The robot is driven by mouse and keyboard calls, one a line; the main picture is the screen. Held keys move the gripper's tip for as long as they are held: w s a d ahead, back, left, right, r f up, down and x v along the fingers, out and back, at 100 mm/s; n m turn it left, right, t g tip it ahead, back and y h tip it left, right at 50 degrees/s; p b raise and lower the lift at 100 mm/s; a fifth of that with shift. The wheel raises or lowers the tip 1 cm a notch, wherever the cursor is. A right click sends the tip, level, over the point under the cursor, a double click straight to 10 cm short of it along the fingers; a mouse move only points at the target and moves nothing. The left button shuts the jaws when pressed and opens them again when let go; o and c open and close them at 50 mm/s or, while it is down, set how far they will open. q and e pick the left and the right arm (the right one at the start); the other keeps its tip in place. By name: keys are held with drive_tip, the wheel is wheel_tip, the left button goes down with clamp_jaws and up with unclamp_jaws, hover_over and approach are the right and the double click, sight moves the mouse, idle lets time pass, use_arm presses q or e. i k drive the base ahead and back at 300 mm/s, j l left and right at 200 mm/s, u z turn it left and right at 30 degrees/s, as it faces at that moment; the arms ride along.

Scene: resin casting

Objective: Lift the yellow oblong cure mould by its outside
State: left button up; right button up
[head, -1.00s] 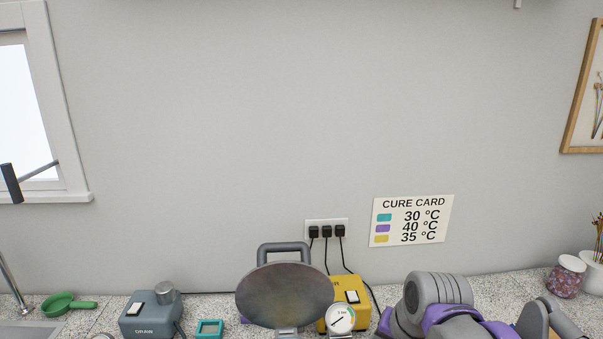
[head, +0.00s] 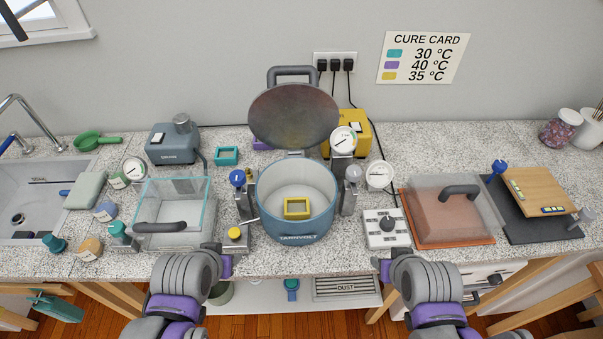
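The yellow oblong cure mould (head: 297,216) sits inside the round blue pot (head: 292,231), on its floor near the middle. It looks like a small yellow frame with a grey middle. The pot's round lid (head: 294,115) stands raised behind it. My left gripper (head: 224,262) is at the counter's front edge, left of and nearer than the pot. My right gripper (head: 384,268) is at the front edge, right of the pot. Both are apart from the mould, and their fingers are too foreshortened to tell open from shut.
Left of the pot are a clear box (head: 173,213), a teal mould (head: 227,155) and a grey pump (head: 172,145). A yellow pump (head: 357,138) and gauges stand behind right. A dial box (head: 386,228) and covered orange tray (head: 447,215) are at right. Clamps flank the pot.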

sight(295, 209)
drive_tip(key=u, duration=0.45)
drive_tip(key=l+u, duration=0.1)
drive_tip(key=u, duration=1.2)
drive_tip(key=k+l, duration=0.1)
drive_tip(key=l, duration=0.25)
drive_tip(key=k+l, duration=0.1)
drive_tip(key=l, duration=0.2)
drive_tip(key=u, duration=0.05)
